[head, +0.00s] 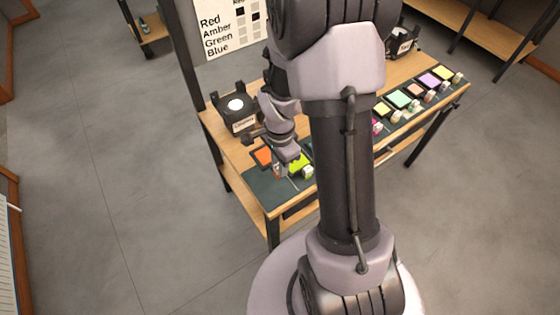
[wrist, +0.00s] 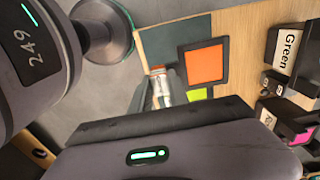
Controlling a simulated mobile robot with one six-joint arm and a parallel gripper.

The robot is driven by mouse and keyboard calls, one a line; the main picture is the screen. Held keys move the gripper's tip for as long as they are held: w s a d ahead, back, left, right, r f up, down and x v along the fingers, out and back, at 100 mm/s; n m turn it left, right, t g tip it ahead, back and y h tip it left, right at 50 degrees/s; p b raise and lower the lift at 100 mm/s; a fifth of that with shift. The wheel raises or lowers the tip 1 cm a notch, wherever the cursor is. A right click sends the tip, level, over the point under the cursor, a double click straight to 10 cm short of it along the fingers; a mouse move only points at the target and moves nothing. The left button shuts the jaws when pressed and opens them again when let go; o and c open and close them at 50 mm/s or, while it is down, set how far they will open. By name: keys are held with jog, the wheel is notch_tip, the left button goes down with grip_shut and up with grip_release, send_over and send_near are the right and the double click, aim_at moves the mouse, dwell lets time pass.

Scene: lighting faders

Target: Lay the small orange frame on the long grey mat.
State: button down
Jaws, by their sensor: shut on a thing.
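The small orange frame (head: 263,156) has a dark border and an orange centre. It also shows in the wrist view (wrist: 204,63), lying flat-on over the edge between the long grey mat (wrist: 170,42) and bare wood. My gripper (head: 285,165) is shut on a small white tab with an orange band, beside the orange frame; this looks like the frame's own tab. In the wrist view my gripper (wrist: 155,90) shows at the mat's near edge. Whether the frame touches the mat or hangs just above it, I cannot tell. The long grey mat (head: 262,192) runs along the table's front.
A yellow-green frame (head: 298,160) lies right beside the orange one. Several other coloured frames with white tabs stand along the mat at right. A black box labelled Green (wrist: 288,52) is at right in the wrist view.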

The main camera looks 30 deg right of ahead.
notch_tip(320, 180, down, 10)
jog(key=b, duration=0.8)
jog(key=shift+r, duration=0.15)
jog(key=shift+f+b, duration=1.3)
jog(key=shift+b, duration=0.2)
jog(key=c, duration=1.2)
grip_release()
jog(key=shift+o, duration=0.2)
notch_tip(320, 180, up, 18)
jog(key=p, duration=0.8)
jog(key=shift+f, duration=0.25)
notch_tip(320, 180, up, 7)
jog(key=p, duration=0.5)
